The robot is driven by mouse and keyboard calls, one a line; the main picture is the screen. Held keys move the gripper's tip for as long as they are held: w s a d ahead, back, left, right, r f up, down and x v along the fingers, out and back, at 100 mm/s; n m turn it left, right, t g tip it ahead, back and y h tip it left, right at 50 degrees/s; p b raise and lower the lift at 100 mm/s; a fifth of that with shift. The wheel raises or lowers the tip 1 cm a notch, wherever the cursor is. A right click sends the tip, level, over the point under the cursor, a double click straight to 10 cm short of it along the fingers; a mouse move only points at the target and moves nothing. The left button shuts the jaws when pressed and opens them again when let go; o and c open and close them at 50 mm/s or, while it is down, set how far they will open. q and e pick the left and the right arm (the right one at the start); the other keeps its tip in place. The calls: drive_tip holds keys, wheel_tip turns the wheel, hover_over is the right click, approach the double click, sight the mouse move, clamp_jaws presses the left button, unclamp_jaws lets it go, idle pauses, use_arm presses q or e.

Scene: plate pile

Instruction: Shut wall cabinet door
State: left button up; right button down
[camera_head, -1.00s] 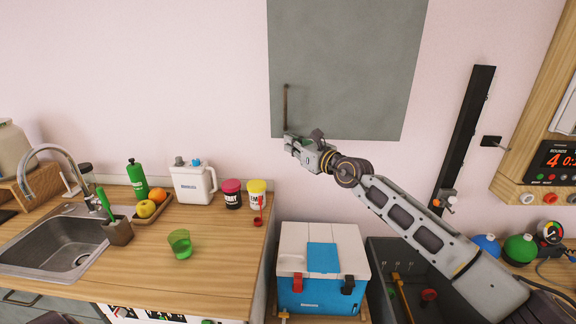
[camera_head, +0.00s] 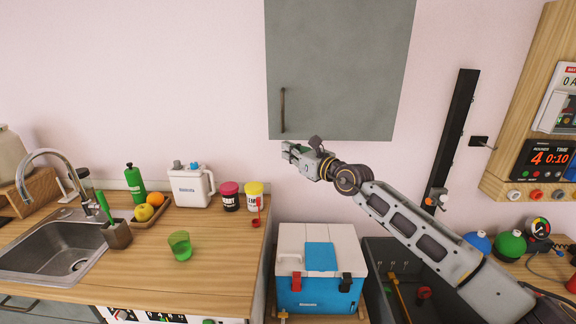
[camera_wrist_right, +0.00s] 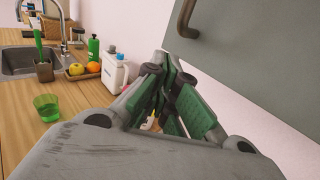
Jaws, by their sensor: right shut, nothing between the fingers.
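The grey-green wall cabinet door (camera_head: 345,65) hangs at the top middle in the head view, with a brown bar handle (camera_head: 282,110) near its lower left corner. I cannot tell how far it stands from its frame. The door (camera_wrist_right: 265,60) fills the upper right in the right wrist view, its handle (camera_wrist_right: 185,18) at the top edge. My right gripper (camera_head: 287,151) is shut and empty just below the door's lower left corner, apart from the handle. Its green-padded fingers show in the right wrist view (camera_wrist_right: 168,95). My left gripper is not in view.
A wooden counter (camera_head: 130,275) on the left holds a sink (camera_head: 60,255), a white jug (camera_head: 192,188), jars and a green cup (camera_head: 180,245). A blue and white cooler (camera_head: 320,265) stands below my right arm. A black post (camera_head: 455,140) is on the right wall.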

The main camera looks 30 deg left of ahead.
drive_tip(key=s+d, duration=0.3)
drive_tip(key=s, duration=0.5)
drive_tip(key=shift+s+d+r, duration=0.15)
drive_tip(key=shift+s+d, duration=0.2)
idle(0.6)
idle(0.6)
